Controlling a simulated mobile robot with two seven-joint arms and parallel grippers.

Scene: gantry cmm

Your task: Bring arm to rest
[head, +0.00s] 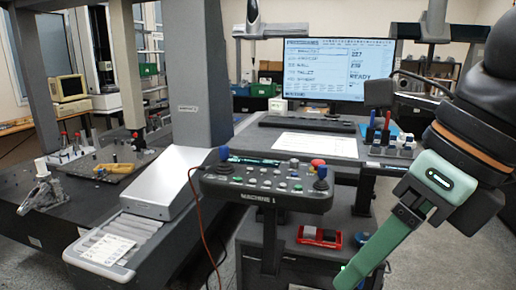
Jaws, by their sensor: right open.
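My right arm comes in from the right edge of the head view. Its green gripper (352,274) points down and to the left, in front of the desk and cabinet. I see the fingers nearly edge-on, and nothing shows between them. The gripper appears apart from the things around it. My left gripper is not in view.
A control panel (262,190) with joysticks and buttons stands left of my gripper. Behind are a desk with a monitor (335,66), paper (315,144) and keyboard. A red object (319,237) lies on a lower shelf. The measuring machine's column (199,75) stands left.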

